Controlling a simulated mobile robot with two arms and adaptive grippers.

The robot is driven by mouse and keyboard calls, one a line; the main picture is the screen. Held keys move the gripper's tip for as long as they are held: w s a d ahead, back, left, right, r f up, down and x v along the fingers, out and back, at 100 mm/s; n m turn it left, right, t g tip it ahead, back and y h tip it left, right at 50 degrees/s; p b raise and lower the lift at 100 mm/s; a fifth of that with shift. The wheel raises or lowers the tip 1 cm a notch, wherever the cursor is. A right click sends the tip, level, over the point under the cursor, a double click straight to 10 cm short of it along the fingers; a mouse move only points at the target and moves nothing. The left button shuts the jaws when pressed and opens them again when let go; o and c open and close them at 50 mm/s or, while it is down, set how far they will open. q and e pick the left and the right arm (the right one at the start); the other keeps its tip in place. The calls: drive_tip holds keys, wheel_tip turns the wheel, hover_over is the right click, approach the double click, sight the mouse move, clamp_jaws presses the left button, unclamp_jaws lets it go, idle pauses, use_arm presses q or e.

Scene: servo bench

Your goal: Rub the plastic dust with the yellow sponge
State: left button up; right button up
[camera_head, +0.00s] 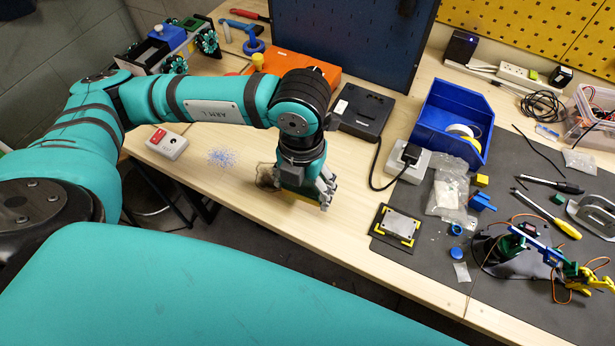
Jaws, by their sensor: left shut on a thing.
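The plastic dust (222,158) is a loose patch of blue specks on the wooden bench top, left of my left gripper. My left gripper (322,190) points down at the bench near its front edge. My right gripper is out of view.
A dark patch (267,178) lies between dust and sponge. A white box with a red part (166,143) sits left of the dust. A black power supply (362,112) and an orange case (292,66) stand behind. A grey mat with tools and a blue bin (451,117) fills the right.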

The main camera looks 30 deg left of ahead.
use_arm(q)
drive_tip(key=shift+o, duration=0.9)
drive_tip(key=c, duration=0.5)
